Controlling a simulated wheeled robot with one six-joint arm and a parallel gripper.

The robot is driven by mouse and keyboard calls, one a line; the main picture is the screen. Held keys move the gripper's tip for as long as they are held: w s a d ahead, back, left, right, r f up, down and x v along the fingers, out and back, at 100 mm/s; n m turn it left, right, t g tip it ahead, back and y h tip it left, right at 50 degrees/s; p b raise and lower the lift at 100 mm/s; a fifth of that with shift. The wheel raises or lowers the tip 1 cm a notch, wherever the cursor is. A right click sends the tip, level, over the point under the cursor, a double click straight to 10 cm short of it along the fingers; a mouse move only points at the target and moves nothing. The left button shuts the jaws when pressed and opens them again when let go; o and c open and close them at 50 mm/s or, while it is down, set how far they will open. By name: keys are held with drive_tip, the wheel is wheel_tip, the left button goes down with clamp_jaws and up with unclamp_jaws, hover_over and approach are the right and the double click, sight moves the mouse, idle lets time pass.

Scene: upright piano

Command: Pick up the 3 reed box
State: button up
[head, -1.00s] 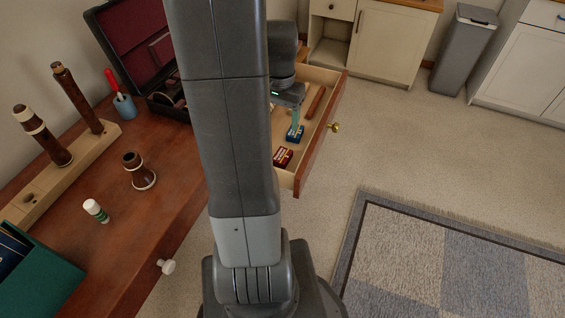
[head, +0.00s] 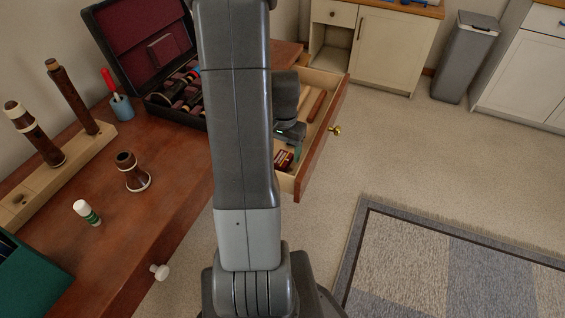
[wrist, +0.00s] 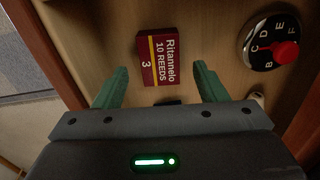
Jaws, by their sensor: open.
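The 3 reed box is dark red with a yellow stripe and reads "Ritannelo 10 REEDS 3" in the wrist view (wrist: 158,58). It lies flat on the wooden drawer floor, and part of it shows in the head view (head: 284,160). My gripper (wrist: 161,68) is open and empty, its two green fingers apart on either side of the box's lower end in the picture. Whether the fingertips are down at box height I cannot tell. In the head view my gripper (head: 291,140) is over the open drawer, its fingers mostly hidden.
The drawer (head: 313,160) has raised walls and a brass knob. A black lettered dial with a red knob (wrist: 271,43) lies right of the box. A brown stick-like item (head: 316,104) lies farther back. The desk (head: 120,215) and an open instrument case (head: 150,45) are to the left.

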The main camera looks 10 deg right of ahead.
wheel_tip(320, 180, down, 2)
drive_tip(key=shift+f, duration=0.1)
drive_tip(key=c, duration=1.1)
drive_tip(key=shift+o, duration=0.2)
